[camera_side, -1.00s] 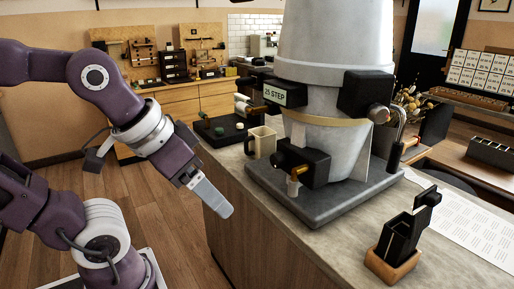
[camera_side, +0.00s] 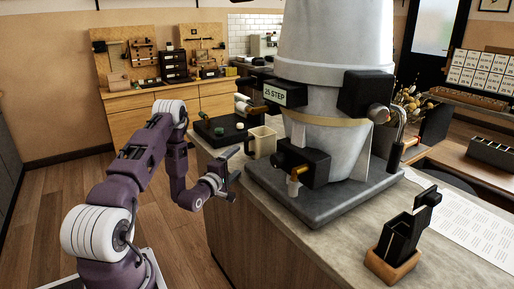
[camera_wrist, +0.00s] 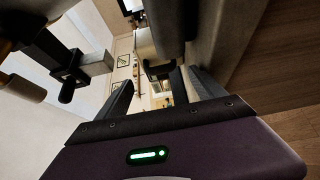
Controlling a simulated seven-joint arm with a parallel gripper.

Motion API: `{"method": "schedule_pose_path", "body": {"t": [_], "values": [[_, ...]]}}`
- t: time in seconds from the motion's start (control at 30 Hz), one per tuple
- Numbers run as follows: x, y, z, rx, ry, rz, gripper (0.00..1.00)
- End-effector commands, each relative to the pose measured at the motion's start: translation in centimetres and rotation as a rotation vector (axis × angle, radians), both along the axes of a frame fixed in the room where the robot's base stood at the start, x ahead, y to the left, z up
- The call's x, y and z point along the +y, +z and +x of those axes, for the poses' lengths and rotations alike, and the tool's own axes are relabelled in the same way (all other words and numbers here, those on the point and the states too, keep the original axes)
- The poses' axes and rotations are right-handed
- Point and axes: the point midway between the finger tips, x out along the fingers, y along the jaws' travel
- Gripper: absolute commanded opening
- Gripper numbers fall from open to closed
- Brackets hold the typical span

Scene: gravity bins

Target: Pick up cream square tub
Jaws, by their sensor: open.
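A cream, square-looking container (camera_side: 262,141) with a handle on its left stands on the counter in the side view, left of the big grey hopper. It is the only cream vessel I can make out there, and I cannot be sure it is the tub. My gripper (camera_side: 234,187) is at the counter's left edge, in front of and left of this container and apart from it. In the wrist view my gripper (camera_wrist: 163,88) has its two fingers spread, with nothing held between them.
The grey hopper (camera_side: 335,60) on its dark base (camera_side: 330,205) fills the middle of the counter (camera_side: 300,255). A black tray (camera_side: 222,130) lies behind the cream container. A black holder on a wooden block (camera_side: 392,265) stands front right. The near counter is clear between them.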

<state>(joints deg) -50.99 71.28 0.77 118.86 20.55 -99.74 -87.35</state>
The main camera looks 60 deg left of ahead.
Motion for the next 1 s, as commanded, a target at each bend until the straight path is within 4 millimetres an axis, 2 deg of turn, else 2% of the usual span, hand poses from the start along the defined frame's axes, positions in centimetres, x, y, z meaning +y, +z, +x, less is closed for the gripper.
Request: {"method": "schedule_pose_path", "body": {"t": [0.2, 0.37, 0.6, 0.87, 1.0], "values": [[2.4, 0.2, 4.1, -0.002, -0.003, 0.006, 0.79], [3.5, 0.2, 5.8, -0.002, -0.002, 0.006, 0.79], [6.1, 0.3, 9.1, 0.000, -0.001, 0.006, 0.79], [6.3, 0.3, 9.5, 0.001, -0.001, 0.003, 0.79], [6.3, 0.3, 9.5, 0.001, -0.001, 0.003, 0.51]]}}
